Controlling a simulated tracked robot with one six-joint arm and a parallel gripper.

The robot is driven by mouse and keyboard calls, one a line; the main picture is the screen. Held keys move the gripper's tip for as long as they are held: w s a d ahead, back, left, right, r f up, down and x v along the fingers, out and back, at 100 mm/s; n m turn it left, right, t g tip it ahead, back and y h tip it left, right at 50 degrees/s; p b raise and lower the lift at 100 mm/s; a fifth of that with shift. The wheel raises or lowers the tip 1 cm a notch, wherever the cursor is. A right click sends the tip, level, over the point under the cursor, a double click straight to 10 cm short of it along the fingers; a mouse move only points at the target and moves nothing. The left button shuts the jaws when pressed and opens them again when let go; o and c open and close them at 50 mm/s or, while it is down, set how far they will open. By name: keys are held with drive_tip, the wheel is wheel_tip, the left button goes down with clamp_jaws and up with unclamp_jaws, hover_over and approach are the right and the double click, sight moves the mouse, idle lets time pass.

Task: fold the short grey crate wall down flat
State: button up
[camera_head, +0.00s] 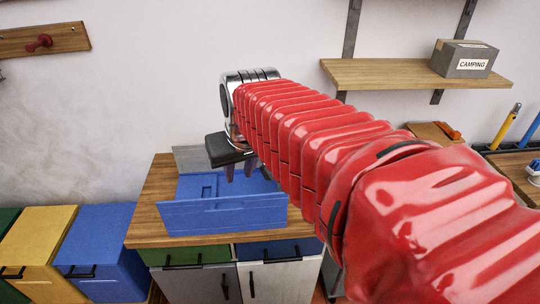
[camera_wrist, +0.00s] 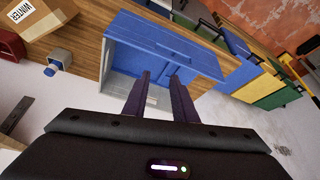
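The crate (camera_head: 222,214) stands on the wooden bench top, with blue walls or panels toward the front. A grey wall (camera_head: 188,157) stands up at its back left, partly hidden behind my gripper. I cannot tell whether a finger touches the grey wall.
The bench top (camera_head: 150,208) has bare wood left of the crate. Yellow and blue cabinets (camera_head: 103,230) stand lower at the left. A shelf (camera_head: 385,73) with a camping box (camera_head: 464,60) hangs at the upper right. My red arm hides the bench's right side.

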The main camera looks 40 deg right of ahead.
drive_tip(key=w+d+m+g+h, duration=0.1)
drive_tip(key=w+d+m, duration=0.2)
drive_tip(key=d, duration=1.4)
drive_tip(key=shift+w, duration=0.35)
drive_tip(key=x, duration=1.3)
drive_tip(key=shift+w+f, duration=0.1)
drive_tip(key=shift+f, duration=0.25)
clamp_jaws()
